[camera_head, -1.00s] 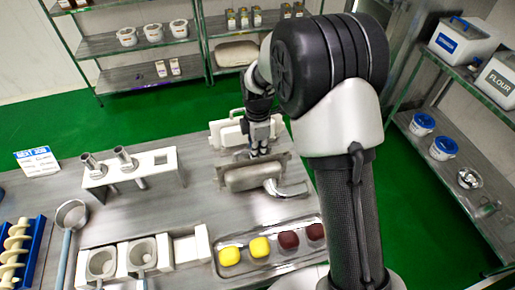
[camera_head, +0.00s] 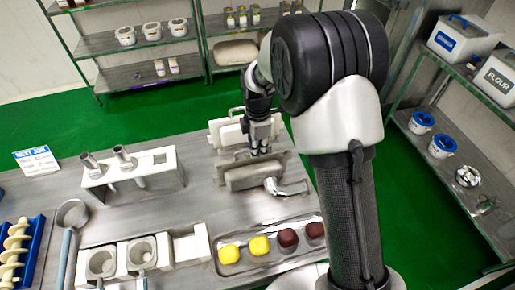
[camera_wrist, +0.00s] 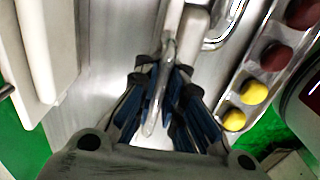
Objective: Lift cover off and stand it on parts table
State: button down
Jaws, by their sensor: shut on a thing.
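The cover (camera_head: 248,176) is a grey metal piece with rounded ends, standing upright on the steel table near its right end. My gripper (camera_head: 262,148) points down just behind it. In the wrist view my gripper (camera_wrist: 163,100) is shut on a thin grey metal bar, the cover's handle (camera_wrist: 170,50). The fingers hide part of the handle. In the head view the grip itself is too small to make out, and I cannot tell whether the cover's lower edge touches the table.
A curved metal pipe (camera_head: 287,189) sits at the cover's right. A white block (camera_head: 228,133) stands behind. A tray (camera_head: 236,267) of yellow and dark red pieces lies in front. A white stand (camera_head: 160,167) with tubes is to the left. Bare table (camera_head: 205,205) lies between.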

jog(key=shift+r, duration=0.25)
jog(key=shift+r+p, duration=2)
jog(key=shift+r, duration=0.7)
jog(key=shift+s, duration=0.1)
jog(key=shift+f, duration=0.1)
jog(key=shift+f+b, duration=0.7)
jog(key=shift+f, duration=0.35)
jog(key=shift+s, duration=0.1)
